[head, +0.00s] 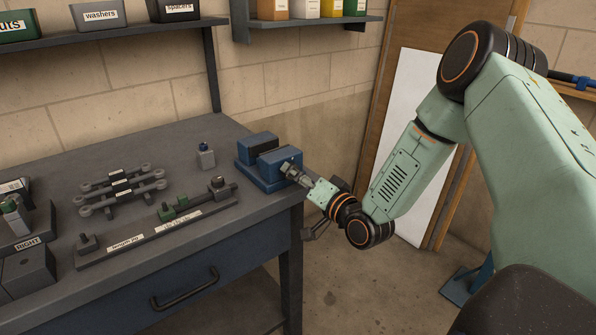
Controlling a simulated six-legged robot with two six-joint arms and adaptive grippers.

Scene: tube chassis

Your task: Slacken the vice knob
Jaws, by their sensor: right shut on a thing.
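The blue vice (262,176) stands at the right end of the dark workbench, with dark jaw blocks on top. Its knob (290,170) is on the side facing my right arm and is partly hidden by the fingers. My right gripper (297,174) reaches in from the right, with its fingers at the knob and shut on it. My left gripper is not in view.
The workbench (232,212) carries a long labelled rail (150,238), several grey linkage rods (120,190) and a small block with a blue top (206,156). A fixture marked RIGHT (28,243) is at the left. Shelves with labelled bins hang above. Floor is open right of the bench.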

